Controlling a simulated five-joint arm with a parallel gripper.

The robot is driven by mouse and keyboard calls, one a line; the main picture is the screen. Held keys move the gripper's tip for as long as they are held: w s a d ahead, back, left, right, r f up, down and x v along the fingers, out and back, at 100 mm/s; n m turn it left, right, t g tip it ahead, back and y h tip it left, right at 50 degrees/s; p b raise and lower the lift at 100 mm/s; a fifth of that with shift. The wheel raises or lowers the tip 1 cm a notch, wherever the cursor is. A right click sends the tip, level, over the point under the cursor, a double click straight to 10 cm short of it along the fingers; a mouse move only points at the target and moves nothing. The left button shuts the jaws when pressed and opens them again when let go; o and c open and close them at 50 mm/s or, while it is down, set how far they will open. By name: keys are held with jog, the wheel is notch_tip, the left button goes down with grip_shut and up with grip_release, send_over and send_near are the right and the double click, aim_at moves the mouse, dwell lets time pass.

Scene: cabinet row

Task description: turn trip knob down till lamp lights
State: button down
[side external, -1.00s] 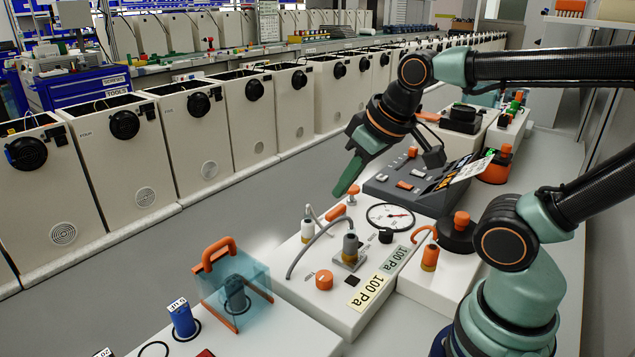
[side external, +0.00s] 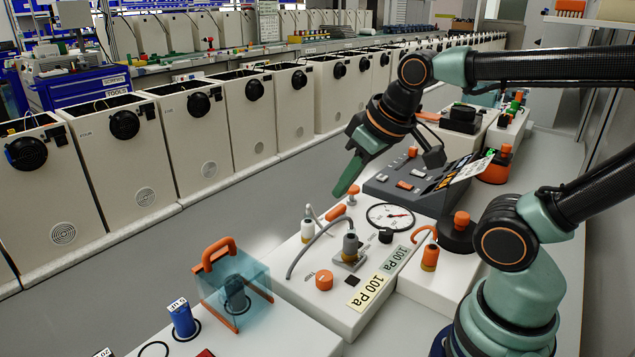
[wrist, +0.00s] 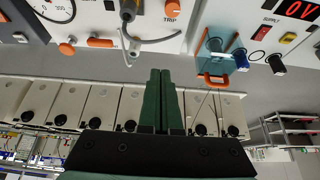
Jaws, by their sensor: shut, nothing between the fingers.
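The trip knob (side external: 324,280) is a round orange knob on top of the white gauge box, near its front edge. In the wrist view the orange knob (wrist: 172,8) shows at the top, beside the word TRIP. A small dark square (side external: 352,281) lies right of the knob. It looks unlit, and I cannot tell whether it is the lamp. My gripper (side external: 340,191) is shut and empty, above the far left part of the box and apart from the knob. Its green fingers (wrist: 160,73) are together in the wrist view.
The box carries a dial gauge (side external: 391,217), a fitting with a grey hose (side external: 350,246) and a 100 Pa label (side external: 369,292). A clear blue cover with an orange handle (side external: 235,290) stands to the left. A dark grey console (side external: 405,185) sits behind. The grey aisle is open.

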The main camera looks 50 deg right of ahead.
jog(key=c, duration=1.5)
grip_release()
jog(key=shift+c, duration=0.2)
jog(key=o, duration=1)
jog(key=shift+w+f, duration=0.1)
jog(key=shift+f, duration=0.1)
jog(key=shift+o, duration=0.4)
jog(key=shift+w+a+f+m+g, duration=0.15)
jog(key=shift+f+m+g, duration=0.15)
jog(key=shift+m+g, duration=0.25)
jog(key=m+g, duration=0.5)
jog(key=m, duration=0.2)
send_over(324, 275)
notch_tip(324, 275, down, 6)
jog(key=shift+t, duration=0.25)
notch_tip(324, 275, down, 12)
jog(key=shift+f, duration=0.2)
